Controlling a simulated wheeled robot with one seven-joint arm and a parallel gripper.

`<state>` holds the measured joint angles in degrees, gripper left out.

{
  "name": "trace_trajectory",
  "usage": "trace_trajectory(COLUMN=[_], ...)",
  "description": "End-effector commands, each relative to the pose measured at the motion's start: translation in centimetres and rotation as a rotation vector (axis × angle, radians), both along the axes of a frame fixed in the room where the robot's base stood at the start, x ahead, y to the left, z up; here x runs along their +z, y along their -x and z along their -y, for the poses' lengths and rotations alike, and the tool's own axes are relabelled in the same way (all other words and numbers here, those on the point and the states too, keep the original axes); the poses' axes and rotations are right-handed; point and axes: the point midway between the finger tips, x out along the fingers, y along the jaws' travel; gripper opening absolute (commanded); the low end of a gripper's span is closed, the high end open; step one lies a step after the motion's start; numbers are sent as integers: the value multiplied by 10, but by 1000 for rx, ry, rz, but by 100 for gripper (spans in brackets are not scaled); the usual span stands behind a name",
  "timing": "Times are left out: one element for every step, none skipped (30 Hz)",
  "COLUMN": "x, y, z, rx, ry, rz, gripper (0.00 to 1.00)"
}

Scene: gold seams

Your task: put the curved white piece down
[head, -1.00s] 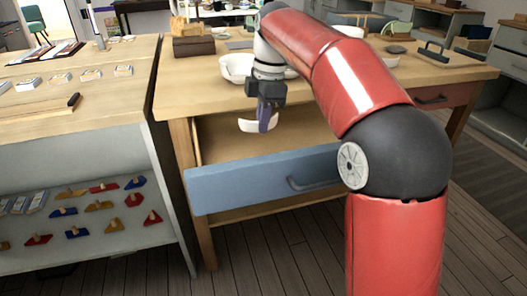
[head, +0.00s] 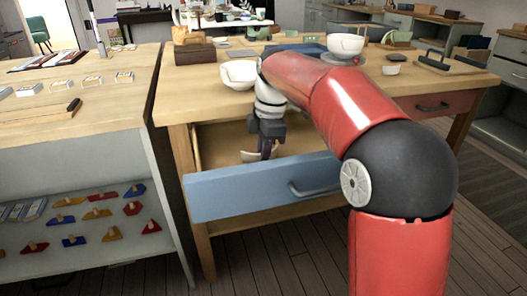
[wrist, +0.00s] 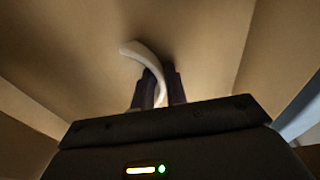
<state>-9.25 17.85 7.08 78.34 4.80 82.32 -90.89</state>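The curved white piece (head: 250,155) is inside the open blue-fronted drawer (head: 262,186), low behind its front. My gripper (head: 268,150) reaches down into the drawer. In the wrist view the white piece (wrist: 146,62) curves up and left from between the two dark fingers (wrist: 159,88), which are closed on it. The drawer's bare floor lies beyond it. I cannot tell whether the piece touches the floor. The drawer front hides the lower fingertips in the head view.
A white bowl (head: 238,74) stands on the bench top (head: 195,90) above the drawer. Another white bowl (head: 345,44) stands farther back. The drawer walls rise close around my gripper. Left is a workbench (head: 110,95) with a shelf of colourful trowel-like tools (head: 96,213).

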Motion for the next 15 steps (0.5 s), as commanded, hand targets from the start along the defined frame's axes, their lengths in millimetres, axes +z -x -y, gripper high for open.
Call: trace_trajectory(x=[0,0,0,0,0,0,0,0,0,0,0,2,3,6,9], y=[0,0,0,0,0,0,0,0,0,0,0,0,0,0,-1], z=[0,0,0,0,0,0,0,0,0,0,0,0,0,0,1], rx=[0,0,0,0,0,0,0,0,0,0,0,0,0,0,0], ry=[0,0,0,0,0,0,0,0,0,0,0,0,0,0,0], rz=[0,0,0,0,0,0,0,0,0,0,0,0,0,1,1], gripper=[21,25,30,31,31,31,31,31,31,31,31,31,31,31,31])
